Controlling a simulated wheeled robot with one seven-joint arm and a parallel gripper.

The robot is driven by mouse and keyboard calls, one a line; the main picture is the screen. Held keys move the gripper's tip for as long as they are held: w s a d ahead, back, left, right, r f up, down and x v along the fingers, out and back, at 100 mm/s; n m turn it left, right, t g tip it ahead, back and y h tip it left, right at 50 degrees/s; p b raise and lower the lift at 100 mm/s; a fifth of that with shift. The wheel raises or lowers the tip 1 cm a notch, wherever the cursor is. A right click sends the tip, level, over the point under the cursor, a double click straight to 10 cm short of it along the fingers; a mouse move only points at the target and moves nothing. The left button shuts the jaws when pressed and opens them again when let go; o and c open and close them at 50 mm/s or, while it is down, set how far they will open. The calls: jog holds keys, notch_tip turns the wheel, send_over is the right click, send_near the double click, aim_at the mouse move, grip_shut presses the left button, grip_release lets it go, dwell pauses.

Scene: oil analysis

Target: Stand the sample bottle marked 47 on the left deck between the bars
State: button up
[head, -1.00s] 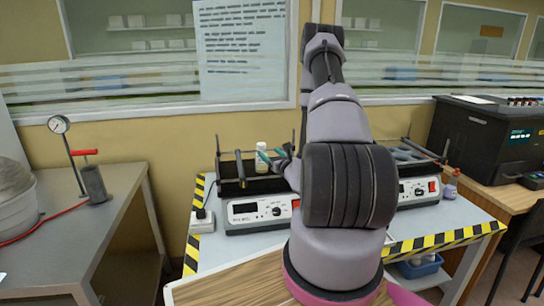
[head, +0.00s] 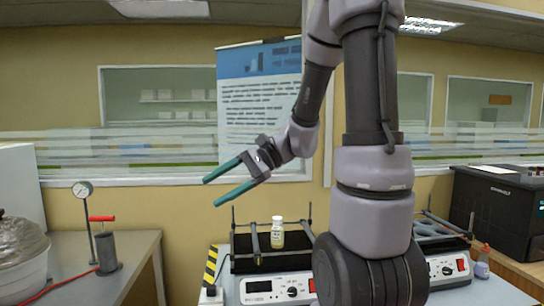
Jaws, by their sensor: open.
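A small sample bottle (head: 277,236) with a white cap and pale yellow contents stands upright on the left deck (head: 243,262), a black shaker platform with upright posts and bars. The bottle is to the right of one bar (head: 255,243). Its mark is too small to read. My gripper (head: 211,192) has two teal fingers spread apart with nothing between them. It is raised above and to the left of the bottle, clear of it. My arm hides the right part of the left deck.
A second shaker deck (head: 432,226) shows behind my arm. A brown-capped bottle (head: 483,262) stands right of it, near a black machine (head: 500,215). A gauge (head: 83,190) and red-handled pump (head: 106,250) stand on the left bench. The air around my gripper is clear.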

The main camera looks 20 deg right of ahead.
jog(key=s+d+r+n+t+h, duration=0.5)
jog(key=s+d+r+h, duration=0.3)
jog(key=d+h, duration=0.2)
jog(key=shift+s+n+t, duration=0.2)
jog(key=shift+n+t, duration=0.1)
jog(key=shift+n, duration=0.6)
